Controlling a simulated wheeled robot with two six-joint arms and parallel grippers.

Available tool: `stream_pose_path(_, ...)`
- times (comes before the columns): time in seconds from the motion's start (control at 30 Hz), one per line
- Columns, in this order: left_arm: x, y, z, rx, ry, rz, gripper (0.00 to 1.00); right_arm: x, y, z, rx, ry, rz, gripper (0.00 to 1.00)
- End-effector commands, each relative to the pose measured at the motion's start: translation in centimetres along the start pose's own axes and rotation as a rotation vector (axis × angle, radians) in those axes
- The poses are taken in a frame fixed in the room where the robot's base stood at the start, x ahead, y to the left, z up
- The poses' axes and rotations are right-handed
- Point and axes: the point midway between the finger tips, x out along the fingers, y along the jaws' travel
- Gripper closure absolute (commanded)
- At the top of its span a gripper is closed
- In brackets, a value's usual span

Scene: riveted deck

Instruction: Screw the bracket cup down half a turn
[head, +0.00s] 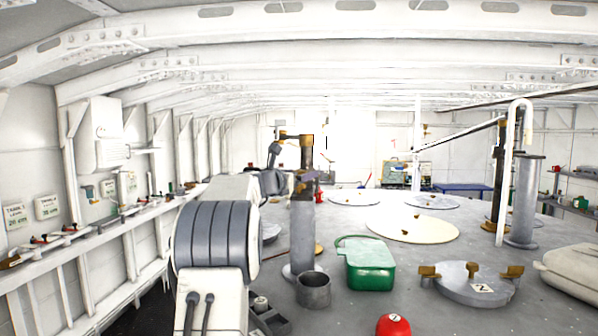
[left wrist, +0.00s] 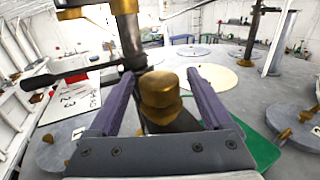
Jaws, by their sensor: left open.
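The brass cup-shaped piece (left wrist: 160,96), which I take for the bracket cup, shows close up in the left wrist view on a dark stem. In the head view, brass (head: 308,179) shows low on the post's top, partly behind my gripper. My left gripper (head: 279,184) is at the post. In the left wrist view its two purple-grey fingers (left wrist: 160,108) are open, one on each side of the brass piece, with visible gaps. Whether the fingertips touch it cannot be told. My right gripper is not in view.
The grey post (head: 302,235) carries a brass arm and a dark handle (head: 273,154) above my gripper. A dark open cup (head: 314,290), a green can (head: 369,265), a red knob (head: 393,325) and a round hatch (head: 470,285) stand on the deck. A ribbed wall lies left.

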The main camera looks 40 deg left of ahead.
Motion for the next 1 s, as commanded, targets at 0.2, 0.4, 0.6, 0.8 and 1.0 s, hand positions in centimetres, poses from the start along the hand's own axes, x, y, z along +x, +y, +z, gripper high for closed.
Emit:
stream_pose_path(0.2, -0.07, 0.10, -0.03, 0.001, 0.000, 0.001, 0.35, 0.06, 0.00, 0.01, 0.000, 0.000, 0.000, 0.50)
stream_pose_path(0.4, -0.10, 0.13, -0.02, 0.001, 0.000, 0.001, 1.00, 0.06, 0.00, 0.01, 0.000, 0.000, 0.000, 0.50)
stream_pose_path(0.6, -0.02, 0.33, 0.06, 0.003, -0.006, -0.052, 1.00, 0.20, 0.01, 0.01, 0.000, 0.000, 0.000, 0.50)
stream_pose_path(0.8, 0.03, 0.45, 0.15, 0.003, -0.006, -0.222, 1.00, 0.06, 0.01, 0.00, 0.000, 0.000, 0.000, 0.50)
stream_pose_path(1.0, 0.04, 0.34, 0.24, 0.001, -0.008, -0.343, 1.00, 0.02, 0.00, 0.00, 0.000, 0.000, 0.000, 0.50)
